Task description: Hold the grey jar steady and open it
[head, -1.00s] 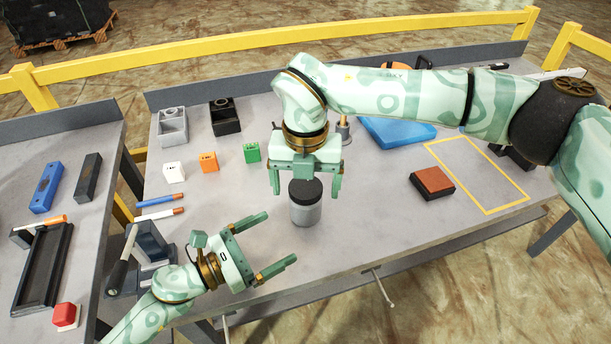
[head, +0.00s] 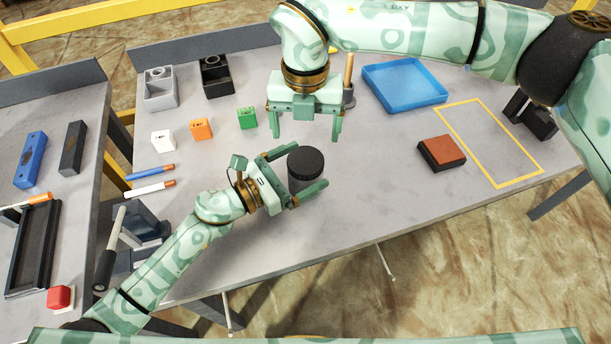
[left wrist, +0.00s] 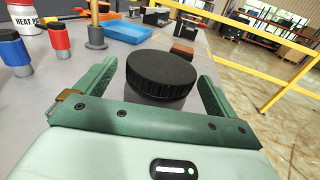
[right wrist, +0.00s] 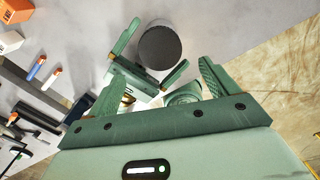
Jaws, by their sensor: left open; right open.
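The grey jar (head: 296,184) stands upright on the table with its black ridged lid (head: 306,162) on. My left gripper (head: 305,170) is open, with one finger on each side of the jar. In the left wrist view the lid (left wrist: 161,75) sits between the spread fingers (left wrist: 160,88), and the jar body below is mostly hidden. I cannot tell whether the fingers touch it. My right gripper (head: 307,137) is open and empty above the table, just behind the jar in the head view. The right wrist view shows the lid (right wrist: 160,47) beyond its fingers (right wrist: 158,75).
A blue tray (head: 405,84), a brown-topped block (head: 441,153) and a yellow outlined area (head: 490,142) lie to the right. White (head: 163,140), orange (head: 201,129) and green (head: 247,118) blocks stand to the left. Two markers (head: 150,180) lie near the left edge.

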